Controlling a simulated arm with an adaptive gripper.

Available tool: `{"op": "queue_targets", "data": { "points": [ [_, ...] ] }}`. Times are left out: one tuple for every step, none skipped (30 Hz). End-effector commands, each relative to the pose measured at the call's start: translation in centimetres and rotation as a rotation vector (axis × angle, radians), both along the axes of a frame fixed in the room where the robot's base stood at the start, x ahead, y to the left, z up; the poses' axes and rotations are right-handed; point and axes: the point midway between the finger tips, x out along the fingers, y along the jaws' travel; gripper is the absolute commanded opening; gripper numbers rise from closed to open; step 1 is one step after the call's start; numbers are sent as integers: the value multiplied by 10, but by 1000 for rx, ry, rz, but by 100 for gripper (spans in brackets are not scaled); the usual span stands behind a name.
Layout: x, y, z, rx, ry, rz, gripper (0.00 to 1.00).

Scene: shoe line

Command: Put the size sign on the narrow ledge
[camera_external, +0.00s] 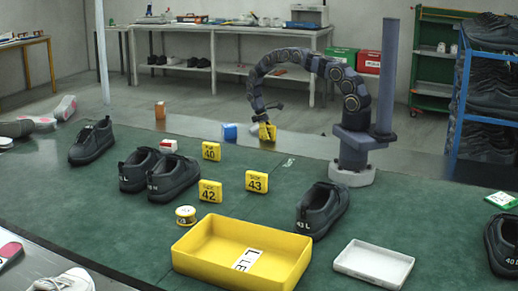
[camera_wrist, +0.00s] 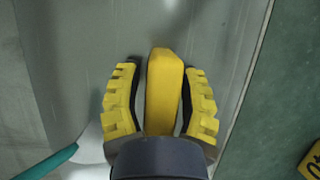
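A yellow size sign (camera_wrist: 163,88) stands between the two yellow fingers of my gripper (camera_wrist: 161,95) in the wrist view, the dark pads close along its sides. In the external view my gripper (camera_external: 266,125) and this sign (camera_external: 267,133) are small and overlap, so contact below the sign is hard to judge. They are over the narrow grey ledge (camera_external: 312,146) behind the green table top; the ledge is the grey band (camera_wrist: 225,60) in the wrist view. Other yellow signs, 40 (camera_external: 211,151), 42 (camera_external: 210,191) and 43 (camera_external: 257,181), stand on the green top.
Dark shoes (camera_external: 173,178) stand on the green top. A yellow tray (camera_external: 207,256) and a white tray (camera_external: 350,270) lie at the front.

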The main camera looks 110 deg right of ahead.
Motion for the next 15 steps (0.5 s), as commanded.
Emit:
{"op": "queue_targets", "data": {
  "points": [
    [0,0,0,0,0,0,38],
    [0,0,0,0,0,0,38],
    [0,0,1,0,0,0,38],
    [0,0,3,-1,-1,0,38],
    [0,-1,5,-1,0,-1,38],
    [2,-2,8,-2,-1,0,38],
    [3,-3,12,-3,-1,1,38],
    [4,-5,16,-3,-1,1,38],
    [7,-7,23,-4,-2,1,38],
    [8,-9,29,-6,-2,0,38],
    [10,-11,34,-8,-3,0,38],
    [12,-13,43,-5,-2,-1,38],
    [14,-14,49,-4,-2,-1,38],
    [16,-17,56,-5,-2,0,38],
    [19,-20,65,-7,-3,0,38]
  ]
}}
